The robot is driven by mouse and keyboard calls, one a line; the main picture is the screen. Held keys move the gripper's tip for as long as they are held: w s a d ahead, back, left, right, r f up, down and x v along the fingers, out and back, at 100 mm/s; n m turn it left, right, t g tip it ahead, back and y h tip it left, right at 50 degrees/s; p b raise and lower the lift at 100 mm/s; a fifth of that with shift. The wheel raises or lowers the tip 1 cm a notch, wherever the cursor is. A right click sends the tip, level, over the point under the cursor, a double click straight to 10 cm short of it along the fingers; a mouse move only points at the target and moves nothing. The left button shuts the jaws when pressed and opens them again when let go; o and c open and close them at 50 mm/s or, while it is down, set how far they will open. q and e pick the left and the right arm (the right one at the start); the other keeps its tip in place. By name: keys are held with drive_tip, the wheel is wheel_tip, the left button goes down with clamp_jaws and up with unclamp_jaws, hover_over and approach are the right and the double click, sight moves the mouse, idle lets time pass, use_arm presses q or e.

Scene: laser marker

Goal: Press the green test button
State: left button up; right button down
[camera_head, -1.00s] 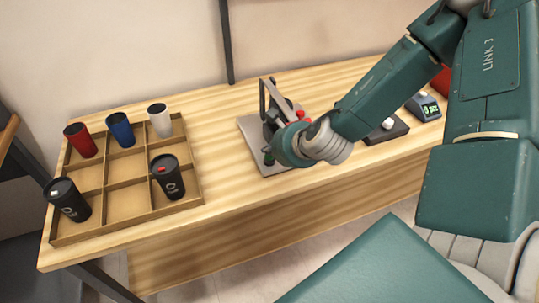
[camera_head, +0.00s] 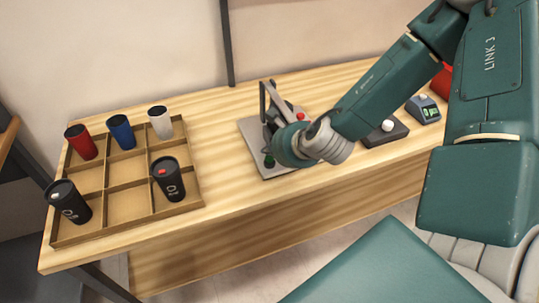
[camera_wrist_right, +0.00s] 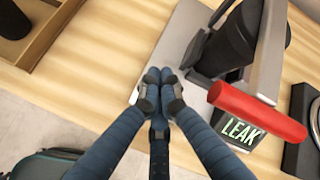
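The test fixture has a grey base plate (camera_head: 250,130) and a metal frame (camera_head: 264,100). In the right wrist view the fixture shows a red handle (camera_wrist_right: 257,112), a dark cup-like body (camera_wrist_right: 238,42) and a green-lit "LEAK" sign (camera_wrist_right: 241,131). My right gripper (camera_wrist_right: 160,78) has its fingertips together, over the edge of the plate. No button shows there; whether the fingers touch one is hidden. My left gripper is not in view.
A wooden tray (camera_head: 132,166) at the left holds red, blue, white and black cups. A black device with a white knob (camera_head: 389,125) and a small device with a green display (camera_head: 424,107) stand right of the fixture. Bare tabletop (camera_head: 225,185) separates tray and fixture.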

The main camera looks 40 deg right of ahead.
sight(270, 160)
drive_tip(key=shift+r, duration=0.25)
drive_tip(key=shift+r+p, duration=0.45)
drive_tip(key=shift+r, duration=0.15)
wheel_tip(270, 160, up, 4)
drive_tip(key=p, duration=0.3)
drive_tip(key=shift+f, duration=0.1)
idle(0.4)
drive_tip(key=shift+s, duration=0.1)
